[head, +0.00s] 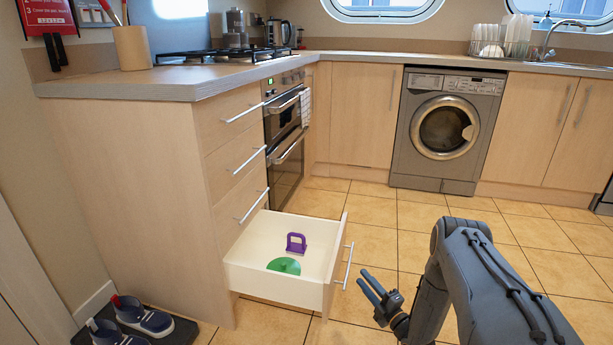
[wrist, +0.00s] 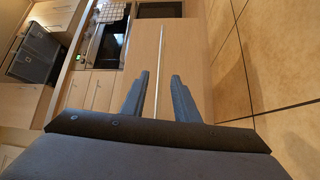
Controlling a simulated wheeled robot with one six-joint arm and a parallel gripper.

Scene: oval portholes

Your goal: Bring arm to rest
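My gripper (head: 374,286) is at the lower middle of the head view, a short way right of the open drawer's front. In the wrist view my gripper (wrist: 163,90) shows two dark fingers spread apart with nothing between them. The long bar handle of a drawer front (wrist: 186,65) shows beyond the fingers; I cannot tell whether they touch it. In the head view they look apart from the drawer handle (head: 348,268). My arm (head: 462,275) is bent at the lower right.
The bottom drawer (head: 260,280) is open and holds a purple handled object (head: 296,243) and a green round object (head: 284,266). Shoes (head: 144,316) sit on a dark mat at the lower left. A washing machine (head: 447,128) stands at the back. The tiled floor (head: 385,212) between is clear.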

